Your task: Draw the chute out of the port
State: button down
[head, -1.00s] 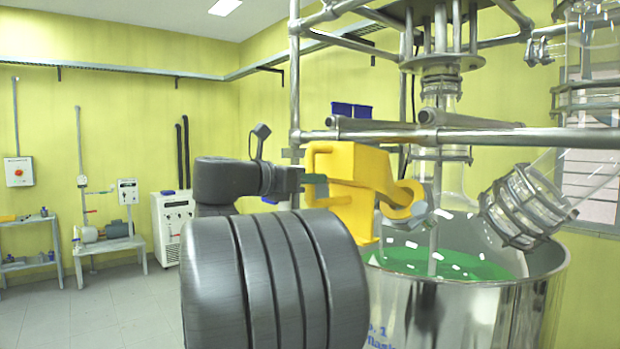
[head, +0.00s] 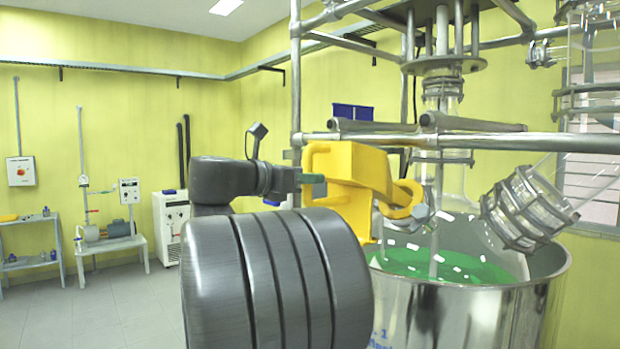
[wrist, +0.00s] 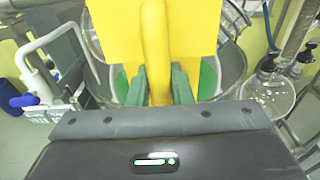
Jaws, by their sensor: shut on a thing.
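The chute is a yellow hopper (head: 362,180) with a handle on its left side and a curved spout end at its right. My gripper (head: 312,178) is shut on the handle. In the wrist view the green fingers of my gripper (wrist: 159,88) close on both sides of the upright yellow handle (wrist: 154,50). The spout end lies close to a port neck (head: 421,211) on the glass reactor (head: 452,185). Whether the spout is inside the port or just in front of it I cannot tell.
A steel vessel (head: 450,312) with green liquid surrounds the reactor. A horizontal rail (head: 560,138) runs just behind and above the chute. A clamped glass neck (head: 527,208) slants at the right. The floor (head: 110,308) to the left is open.

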jog(key=shift+s+a+r+p, duration=0.5)
jog(key=shift+a+r+p, duration=0.15)
jog(key=shift+r+p, duration=0.15)
jog(key=shift+s+a+r+p, duration=0.45)
jog(key=shift+a+r+p, duration=0.2)
jog(key=shift+p, duration=0.15)
jog(key=shift+s+a+r, duration=0.15)
jog(key=shift+a, duration=0.05)
dwell(0.4)
jog(key=r+v, duration=0.1)
jog(key=v, duration=1.1)
jog(key=shift+a+p, duration=0.15)
jog(key=shift+p, duration=0.3)
jog(key=shift+s+f, duration=0.1)
dwell(0.3)
